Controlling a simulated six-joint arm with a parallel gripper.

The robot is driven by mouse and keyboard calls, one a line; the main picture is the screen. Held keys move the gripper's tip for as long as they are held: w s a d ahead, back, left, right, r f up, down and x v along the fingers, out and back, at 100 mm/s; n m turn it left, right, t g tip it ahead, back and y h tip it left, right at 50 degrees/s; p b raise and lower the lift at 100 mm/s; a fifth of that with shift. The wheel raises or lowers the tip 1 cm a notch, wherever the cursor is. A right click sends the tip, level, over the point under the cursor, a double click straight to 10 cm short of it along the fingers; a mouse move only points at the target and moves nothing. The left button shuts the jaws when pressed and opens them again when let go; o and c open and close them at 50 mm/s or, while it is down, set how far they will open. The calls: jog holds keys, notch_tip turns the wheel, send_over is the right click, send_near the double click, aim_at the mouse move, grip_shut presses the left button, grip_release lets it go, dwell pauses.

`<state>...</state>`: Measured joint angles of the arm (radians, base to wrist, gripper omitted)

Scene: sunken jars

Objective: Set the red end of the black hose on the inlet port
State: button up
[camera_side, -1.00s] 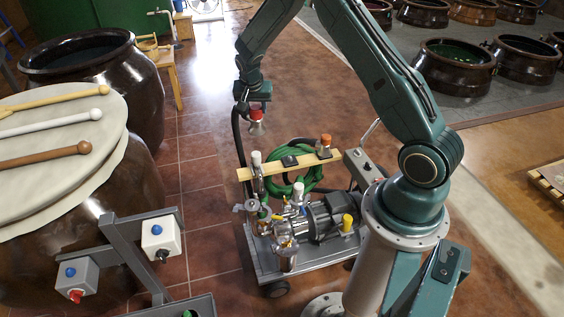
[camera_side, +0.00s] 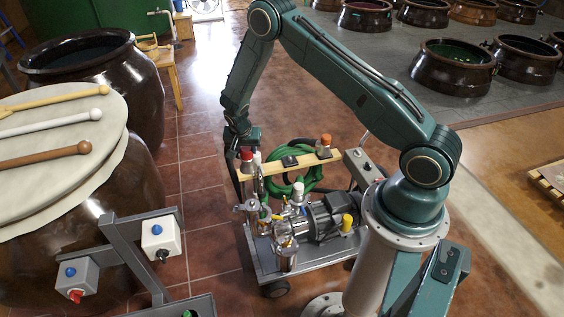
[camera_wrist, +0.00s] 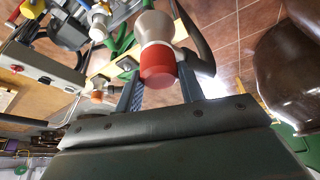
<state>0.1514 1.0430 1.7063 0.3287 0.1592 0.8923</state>
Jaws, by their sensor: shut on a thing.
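My gripper (camera_side: 243,142) is low over the left end of the pump cart, its fingers shut around the red end (camera_wrist: 158,66) of the black hose. In the side view the red end (camera_side: 246,155) shows just under the gripper, with a pale metal coupling below it. The black hose (camera_wrist: 197,38) bends away beside the coupling in the wrist view. The pump (camera_side: 318,217) sits on the cart with metal fittings and a white-capped pipe (camera_side: 298,187). I cannot tell which fitting is the inlet port, nor whether the coupling touches one.
A wooden bar (camera_side: 292,168) crosses the cart near the gripper, with an orange-capped fitting (camera_side: 325,142) on it. A coiled green hose (camera_side: 302,181) hangs behind. Large brown jars (camera_side: 95,75) stand left. Open floor (camera_side: 205,215) lies left of the cart.

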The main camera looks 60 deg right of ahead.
notch_tip(320, 180, down, 13)
dwell(0.3)
jog(key=shift+w+f, duration=0.1)
jog(key=shift+f, duration=2.25)
jog(key=shift+f, duration=0.1)
jog(key=shift+f, duration=0.7)
jog(key=shift+f, duration=0.25)
jog(key=o, duration=1.7)
